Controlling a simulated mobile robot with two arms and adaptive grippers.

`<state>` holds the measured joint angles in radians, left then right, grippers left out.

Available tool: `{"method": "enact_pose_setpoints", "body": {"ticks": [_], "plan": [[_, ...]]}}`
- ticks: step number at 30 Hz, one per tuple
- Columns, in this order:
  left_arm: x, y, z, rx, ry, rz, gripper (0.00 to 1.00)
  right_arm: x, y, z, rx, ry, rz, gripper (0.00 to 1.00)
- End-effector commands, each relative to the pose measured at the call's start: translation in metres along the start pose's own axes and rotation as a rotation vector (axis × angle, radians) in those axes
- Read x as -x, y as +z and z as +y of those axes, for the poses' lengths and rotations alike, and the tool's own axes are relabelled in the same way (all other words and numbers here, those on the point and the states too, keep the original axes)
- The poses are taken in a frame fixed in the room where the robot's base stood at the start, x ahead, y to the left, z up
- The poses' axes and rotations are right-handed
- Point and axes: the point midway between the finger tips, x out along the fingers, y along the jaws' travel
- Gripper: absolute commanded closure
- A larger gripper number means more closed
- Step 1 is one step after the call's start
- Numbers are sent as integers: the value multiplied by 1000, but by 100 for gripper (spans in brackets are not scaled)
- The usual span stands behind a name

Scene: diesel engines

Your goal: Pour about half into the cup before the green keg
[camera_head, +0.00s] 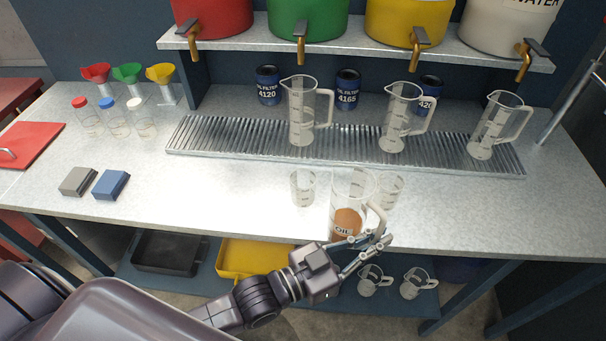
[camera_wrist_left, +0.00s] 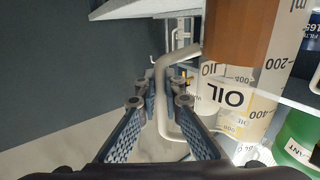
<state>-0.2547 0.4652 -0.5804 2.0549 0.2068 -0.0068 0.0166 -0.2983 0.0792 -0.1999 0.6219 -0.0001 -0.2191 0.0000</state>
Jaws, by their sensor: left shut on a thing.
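My left gripper (camera_head: 372,243) is shut on the handle of a clear jug (camera_head: 353,190) marked OIL, with brown oil in its lower part. The jug stands near upright at the counter's front edge; I cannot tell if it is lifted. The wrist view shows the left gripper (camera_wrist_left: 165,98) with its fingers on both sides of the pale handle, beside the jug (camera_wrist_left: 238,50). A small clear cup (camera_head: 302,188) stands left of the jug, in line with the green keg (camera_head: 308,18), and looks empty. Another clear cup (camera_head: 391,188) is partly behind the jug.
Several kegs with taps stand on the upper shelf. Three empty-looking jugs, one of them (camera_head: 301,110) below the green keg, stand on the ribbed drain grate (camera_head: 240,138). Blocks (camera_head: 111,185), bottles and funnels are at left. The counter between blocks and left cup is clear.

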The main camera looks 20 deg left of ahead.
Motion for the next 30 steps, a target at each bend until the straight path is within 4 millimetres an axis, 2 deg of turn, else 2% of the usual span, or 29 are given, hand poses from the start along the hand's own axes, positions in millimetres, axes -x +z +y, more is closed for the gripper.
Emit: {"method": "enact_pose_setpoints", "body": {"ticks": [14, 30], "plan": [[0, -4, 0, 26, 1, 10, 100, 0, 3, -1, 0, -1, -5, 100], [1, -29, -6, 271, 0, 57, 100, -8, 4, -1, 0, -1, -6, 100]]}}
